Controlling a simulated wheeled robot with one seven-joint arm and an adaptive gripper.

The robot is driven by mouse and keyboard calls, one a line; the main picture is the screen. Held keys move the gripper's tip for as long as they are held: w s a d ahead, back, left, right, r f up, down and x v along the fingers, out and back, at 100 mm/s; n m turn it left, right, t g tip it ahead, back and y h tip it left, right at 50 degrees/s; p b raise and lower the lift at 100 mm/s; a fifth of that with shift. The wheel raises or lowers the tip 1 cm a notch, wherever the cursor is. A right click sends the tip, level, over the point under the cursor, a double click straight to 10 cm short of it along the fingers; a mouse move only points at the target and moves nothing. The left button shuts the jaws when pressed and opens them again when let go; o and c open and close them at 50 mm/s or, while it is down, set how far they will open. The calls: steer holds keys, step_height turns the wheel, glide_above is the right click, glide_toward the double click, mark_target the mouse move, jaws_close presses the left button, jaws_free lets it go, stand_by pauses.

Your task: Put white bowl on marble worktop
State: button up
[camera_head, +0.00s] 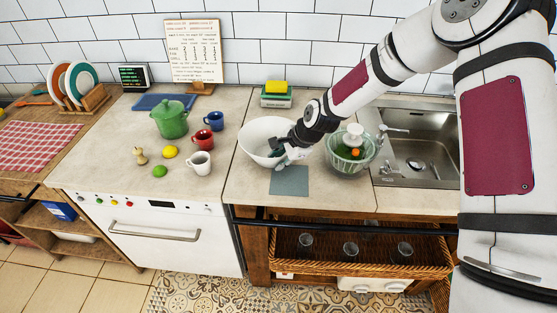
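The white bowl (256,132) is at the left part of the right-hand pale stone-like worktop (245,185), near the seam with the worktop section over the oven. Its opening faces up. My gripper (281,154) is at the bowl's right front rim, with its fingers overlapping the rim in the picture. The fingers are small and partly hidden by the wrist, so I cannot tell whether they are closed on the rim. I also cannot tell whether the bowl rests on the worktop or is slightly above it.
A grey square mat (289,181) lies in front of the bowl. A glass bowl (345,158) with vegetables and the sink (425,155) are to the right; a scale (276,97) is behind.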

steer(key=s+d+r+n+h, duration=0.25)
steer(key=s+d+r, duration=0.3)
steer(key=r, duration=0.35)
steer(key=s+d+r+n+t+h, duration=0.1)
steer(key=s+d+r+n, duration=0.2)
steer(key=s+d+r, duration=0.35)
steer(key=s+d+r+n+h, duration=0.1)
steer(key=s+d+r+n, duration=0.4)
steer(key=r, duration=0.6)
steer(key=s+d+r+n, duration=0.1)
steer(key=s+d+r, duration=0.1)
steer(key=s, duration=0.6)
steer(key=s+d+r+n+t, duration=0.1)
steer(key=s+d+r, duration=0.1)
steer(key=s, duration=0.6)
steer(key=shift+s+d+r+n, duration=0.3)
steer(key=shift+r+n, duration=0.05)
steer(key=shift+r, duration=0.35)
steer(key=shift+h, duration=0.25)
